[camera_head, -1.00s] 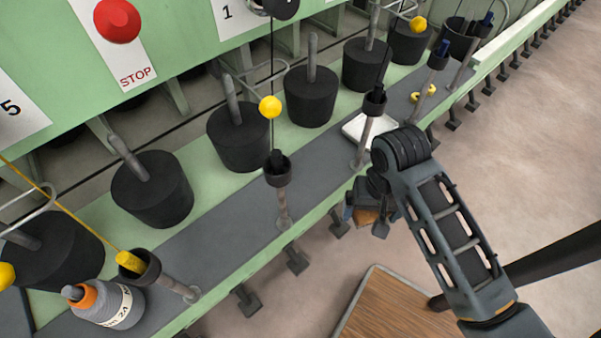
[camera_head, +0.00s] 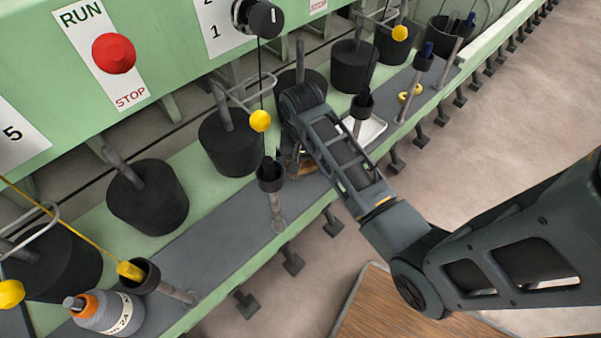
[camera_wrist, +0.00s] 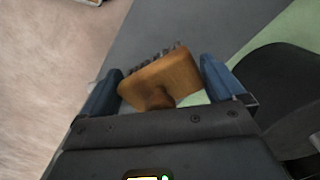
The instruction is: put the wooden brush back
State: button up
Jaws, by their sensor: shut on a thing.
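The wooden brush (camera_wrist: 165,78) is between the two blue fingers of my gripper (camera_wrist: 163,88), which is shut on it. Its brown wooden back and knob face the wrist camera, and its dark bristles show along the far edge. In the head view my gripper is over the grey strip of the green machine ledge, mostly hidden behind my arm. A bit of the brush (camera_head: 297,168) shows there beside the arm. I cannot tell whether the brush touches the ledge.
A white tray (camera_head: 370,130) lies on the ledge to the right. Black round weights (camera_head: 148,198) stand along the back, and posts with black cups (camera_head: 270,175) along the front edge. A yellow ball (camera_head: 260,121) hangs close to my gripper.

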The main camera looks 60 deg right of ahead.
aim_at(301, 182)
notch_tip(301, 182, down, 4)
jog(key=shift+r, duration=0.2)
jog(key=shift+w+d+f, duration=0.1)
jog(key=shift+w+f, duration=0.15)
jog(key=shift+f, duration=0.4)
jog(key=shift+f, duration=0.1)
jog(key=o, duration=0.6)
notch_tip(301, 182, up, 12)
jog(key=shift+r+p, duration=0.15)
jog(key=shift+p, duration=0.15)
